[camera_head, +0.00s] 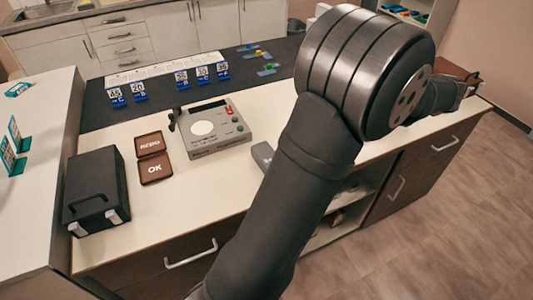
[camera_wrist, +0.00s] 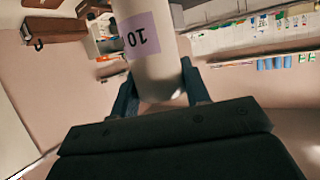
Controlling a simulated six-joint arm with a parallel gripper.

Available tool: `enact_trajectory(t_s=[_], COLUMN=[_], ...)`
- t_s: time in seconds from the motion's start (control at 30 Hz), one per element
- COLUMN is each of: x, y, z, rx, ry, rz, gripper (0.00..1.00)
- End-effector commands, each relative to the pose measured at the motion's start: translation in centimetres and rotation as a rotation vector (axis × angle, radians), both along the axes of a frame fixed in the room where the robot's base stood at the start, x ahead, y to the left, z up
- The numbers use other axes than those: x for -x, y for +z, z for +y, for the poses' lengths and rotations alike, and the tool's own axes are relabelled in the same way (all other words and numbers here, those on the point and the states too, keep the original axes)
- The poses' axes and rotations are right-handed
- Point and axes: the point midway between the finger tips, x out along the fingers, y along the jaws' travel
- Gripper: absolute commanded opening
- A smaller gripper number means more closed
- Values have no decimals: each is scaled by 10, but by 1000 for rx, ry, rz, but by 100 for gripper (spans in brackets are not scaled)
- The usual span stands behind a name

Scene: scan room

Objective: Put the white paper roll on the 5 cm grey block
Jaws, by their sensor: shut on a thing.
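A white roll (camera_wrist: 158,75) with a lilac label reading 10 is between the two fingers of my gripper (camera_wrist: 161,88) in the wrist view. The fingers are shut on it, one on each side, and its upper end runs out of the picture. In the head view my arm reaches to the far right end of the counter, and the roll cannot be made out there. A small grey block (camera_head: 262,154) shows on the counter just left of my arm, partly hidden by it. Its size cannot be read.
A grey device (camera_head: 213,143) with a round white plate stands left of the block. Brown REDO (camera_head: 151,143) and OK (camera_head: 155,168) trays and a black case (camera_head: 96,192) are further left. Blue numbered cards (camera_head: 138,91) stand on the dark mat. Counter front by the block is clear.

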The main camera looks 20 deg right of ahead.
Motion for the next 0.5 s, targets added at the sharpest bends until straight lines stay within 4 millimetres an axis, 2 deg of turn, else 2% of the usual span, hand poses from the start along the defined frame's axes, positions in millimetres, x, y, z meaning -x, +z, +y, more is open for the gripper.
enact_trajectory(t_s=[0.17,0.27,0.4,0.5], x=[-17,-26,-31,-31], y=[2,2,1,1], z=[70,122,192,230], rx=[-4,-5,-6,-5], ry=[155,268,418,497], rz=[11,13,6,-2], gripper=[17,17,17,17])
